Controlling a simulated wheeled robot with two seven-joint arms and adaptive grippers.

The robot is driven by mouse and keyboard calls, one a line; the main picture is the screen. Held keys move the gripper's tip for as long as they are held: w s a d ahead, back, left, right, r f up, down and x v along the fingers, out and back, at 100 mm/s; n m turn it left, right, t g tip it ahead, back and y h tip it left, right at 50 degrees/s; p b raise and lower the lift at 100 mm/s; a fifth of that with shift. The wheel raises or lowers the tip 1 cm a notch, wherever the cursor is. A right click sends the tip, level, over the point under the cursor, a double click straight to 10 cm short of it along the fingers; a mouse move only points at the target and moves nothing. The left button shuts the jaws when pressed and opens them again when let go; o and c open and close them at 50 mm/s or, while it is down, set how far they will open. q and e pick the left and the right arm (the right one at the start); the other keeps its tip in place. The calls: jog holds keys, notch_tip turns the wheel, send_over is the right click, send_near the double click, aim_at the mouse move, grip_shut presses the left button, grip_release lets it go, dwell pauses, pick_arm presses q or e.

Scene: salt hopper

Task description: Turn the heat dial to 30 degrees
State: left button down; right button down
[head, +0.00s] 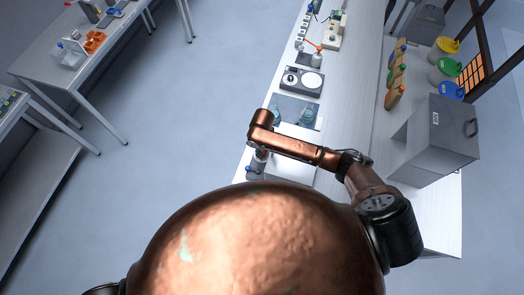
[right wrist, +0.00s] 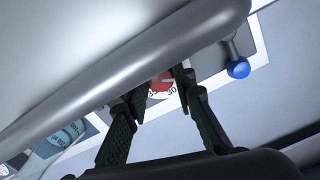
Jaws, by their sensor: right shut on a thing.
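The heat dial (right wrist: 163,80) is red and shows in the right wrist view, with printed numbers on the pale panel below it; one reads like 30. Its upper part is hidden behind a large rounded grey body, and I cannot read its setting. My right gripper (right wrist: 160,84) has a dark finger on each side of the dial and is shut on it. In the head view the right gripper (head: 259,157) points down at the near left of the white bench, and the dial is hidden there. My left gripper is not in view.
A blue-knobbed lever (right wrist: 238,69) stands right of the dial. Farther along the bench are glassware on a dark mat (head: 296,107) and a scale-like device (head: 302,80). A large grey box (head: 435,140) stands at right.

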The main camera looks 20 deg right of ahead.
jog(key=shift+w+r+m, duration=0.1)
jog(key=shift+m, duration=0.6)
jog(key=c, duration=1.6)
grip_release()
notch_tip(320, 180, up, 12)
